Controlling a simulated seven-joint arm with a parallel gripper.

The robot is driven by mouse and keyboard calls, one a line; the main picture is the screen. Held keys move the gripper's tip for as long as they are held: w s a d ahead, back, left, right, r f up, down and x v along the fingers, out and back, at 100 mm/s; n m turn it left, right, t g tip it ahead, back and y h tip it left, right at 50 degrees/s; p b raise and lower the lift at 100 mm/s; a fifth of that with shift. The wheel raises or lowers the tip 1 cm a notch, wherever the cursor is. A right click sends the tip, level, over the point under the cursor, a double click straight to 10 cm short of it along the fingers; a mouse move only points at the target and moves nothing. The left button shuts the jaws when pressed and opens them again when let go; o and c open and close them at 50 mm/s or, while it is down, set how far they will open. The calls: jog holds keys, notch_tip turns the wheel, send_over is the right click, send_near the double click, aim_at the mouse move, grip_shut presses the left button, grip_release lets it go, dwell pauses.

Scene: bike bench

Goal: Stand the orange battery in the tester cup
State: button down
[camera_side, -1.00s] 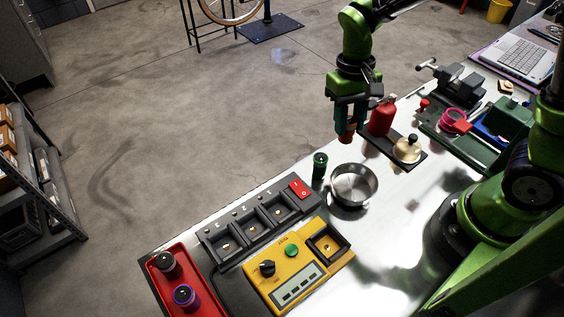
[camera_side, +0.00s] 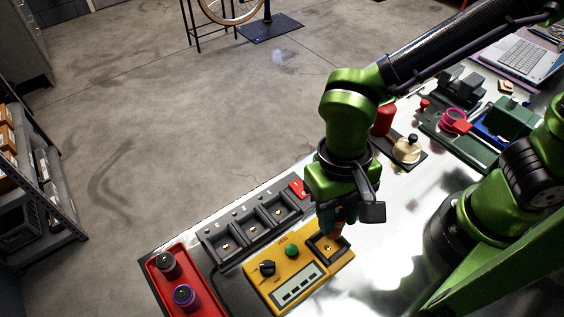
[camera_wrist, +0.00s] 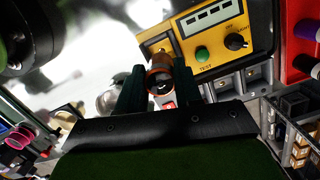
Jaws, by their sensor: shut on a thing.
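The orange battery (camera_side: 337,229) is held between the fingers of my gripper (camera_side: 340,213), which is shut on it. In the wrist view the battery (camera_wrist: 160,80) shows end-on between the two dark green fingers (camera_wrist: 158,88). The yellow tester (camera_side: 284,275) has a square black cup (camera_side: 325,250) at its right end, with a metal contact inside. The battery hangs over or beside the cup's far right side; its lower end appears above the rim, and I cannot tell the exact gap. The tester (camera_wrist: 188,48) also shows in the wrist view, where the battery covers part of the cup.
A dark charger with three bays (camera_side: 250,229) lies behind the tester. A red tray (camera_side: 188,292) holds a black-topped and a purple battery (camera_side: 186,297). My arm hides the metal bowl and green battery in the side view. The red bottle (camera_side: 383,121) stands at the back.

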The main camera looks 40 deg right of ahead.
jog(key=shift+w+f, duration=0.1)
jog(key=shift+f, duration=2.8)
jog(key=shift+f, duration=0.55)
jog(key=c, duration=1)
grip_release()
jog(key=shift+c, duration=0.2)
notch_tip(320, 180, up, 11)
jog(key=w, duration=0.1)
jog(key=shift+w+d, duration=0.2)
jog(key=shift+w, duration=0.05)
jog(key=shift+f, duration=0.1)
